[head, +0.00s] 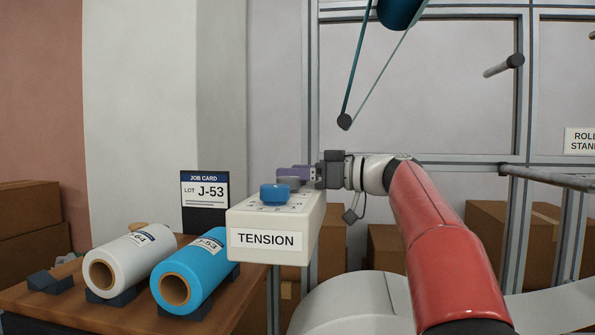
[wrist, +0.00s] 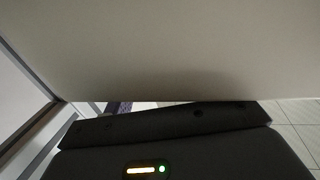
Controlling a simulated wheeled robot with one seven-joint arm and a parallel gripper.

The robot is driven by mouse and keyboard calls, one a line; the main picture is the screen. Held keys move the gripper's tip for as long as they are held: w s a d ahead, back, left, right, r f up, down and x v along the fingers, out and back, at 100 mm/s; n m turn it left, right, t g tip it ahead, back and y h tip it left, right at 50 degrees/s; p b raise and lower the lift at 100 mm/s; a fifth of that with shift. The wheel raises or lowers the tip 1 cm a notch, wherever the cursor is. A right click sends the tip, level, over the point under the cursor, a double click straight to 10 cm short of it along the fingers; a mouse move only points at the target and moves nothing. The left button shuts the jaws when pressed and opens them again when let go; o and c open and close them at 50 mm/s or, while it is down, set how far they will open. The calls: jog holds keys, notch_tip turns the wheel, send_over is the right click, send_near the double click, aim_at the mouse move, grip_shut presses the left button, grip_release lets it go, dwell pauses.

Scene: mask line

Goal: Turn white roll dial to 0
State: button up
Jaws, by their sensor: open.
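A pale box (head: 265,258) labelled TENSION carries a blue dial (head: 275,194) on its top, with small marks around it. The marks are too small to read, and I cannot tell the dial's setting. No white dial is seen; a white roll (head: 142,263) lies on the table at the left. My gripper (head: 289,176) is open at the far side of the box's top, just behind the blue dial and apparently empty. Its fingers are partly hidden by the dial. In the wrist view a plain pale surface fills most of the picture and the dial is not seen.
A blue roll (head: 212,263) lies beside the white one on a wooden table (head: 235,305). A job card (head: 205,190) reading LOT J-53 stands behind them. Cardboard boxes (head: 30,215) and a metal frame (head: 420,160) stand farther back.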

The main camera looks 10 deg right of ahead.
jog(key=c, duration=1)
jog(key=shift+o, duration=0.2)
jog(key=shift+r+n+g+p, duration=0.1)
jog(key=shift+n+g+p, duration=0.2)
jog(key=shift+g+p, duration=0.1)
jog(key=n+g+y+p, duration=0.2)
jog(key=n+g+p, duration=0.1)
jog(key=g, duration=0.1)
jog(key=shift+w+r+p, duration=0.1)
jog(key=shift+r+p, duration=0.05)
jog(key=shift+p, duration=0.2)
jog(key=n+g+y+p, duration=0.1)
jog(key=g+p, duration=0.1)
jog(key=shift+g, duration=0.4)
jog(key=shift+n+g+p, duration=0.3)
jog(key=shift+n+p, duration=0.15)
jog(key=shift+n, duration=0.05)
jog(key=shift+f, duration=0.2)
